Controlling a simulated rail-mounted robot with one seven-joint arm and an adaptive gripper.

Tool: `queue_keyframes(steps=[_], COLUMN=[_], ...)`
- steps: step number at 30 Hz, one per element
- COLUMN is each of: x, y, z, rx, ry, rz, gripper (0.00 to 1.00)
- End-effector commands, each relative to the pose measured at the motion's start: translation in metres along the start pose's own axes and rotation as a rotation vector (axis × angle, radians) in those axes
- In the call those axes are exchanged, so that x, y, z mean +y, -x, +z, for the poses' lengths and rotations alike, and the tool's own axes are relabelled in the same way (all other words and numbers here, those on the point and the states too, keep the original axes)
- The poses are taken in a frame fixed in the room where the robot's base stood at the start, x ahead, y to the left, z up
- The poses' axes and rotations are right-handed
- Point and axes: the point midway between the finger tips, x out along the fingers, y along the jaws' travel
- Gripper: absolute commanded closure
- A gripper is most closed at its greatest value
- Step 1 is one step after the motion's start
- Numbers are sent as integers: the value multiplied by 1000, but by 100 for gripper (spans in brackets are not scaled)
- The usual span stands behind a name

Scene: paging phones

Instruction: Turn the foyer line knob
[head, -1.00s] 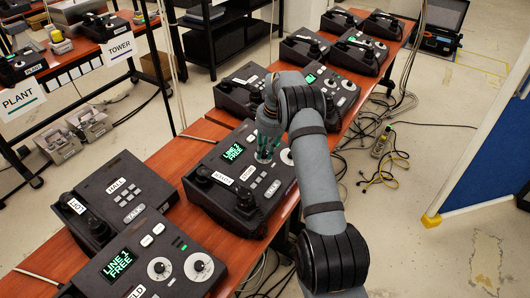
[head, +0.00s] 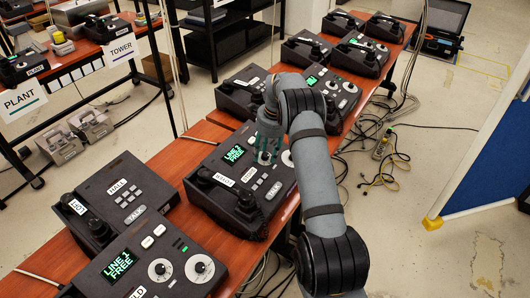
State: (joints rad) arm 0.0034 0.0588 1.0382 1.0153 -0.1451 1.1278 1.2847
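A black desk phone (head: 213,203) with a green screen (head: 234,154) reading "LINE 2 FREE" stands on the wooden bench. Its small white labels are too small to read with certainty, so I cannot confirm that it is the foyer phone. A pale round knob (head: 287,158) shows partly at its upper right, beside my arm. My gripper (head: 267,157) points down over the phone's upper right, right of the screen. Its greenish fingers hide part of the knob area. I cannot tell whether they touch a knob or how far they are open.
A nearer phone (head: 146,252) shows "LINE 1 FREE" and two white dials. More phones stand farther along the bench (head: 208,130). Loose cables (head: 390,170) lie on the floor at right.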

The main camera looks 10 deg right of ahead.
Motion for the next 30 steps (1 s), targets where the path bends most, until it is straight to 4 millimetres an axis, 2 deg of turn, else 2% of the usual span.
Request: queue_keyframes(steps=[6,10,24,30], x=[0,-1,-1,0], y=[1,11,101,118], z=[-2,-2,-1,-1], rx=[1,1,1,1], ry=[-1,-1,-1,0], rz=[0,-1,-3,0], gripper=[60,60,60,60])
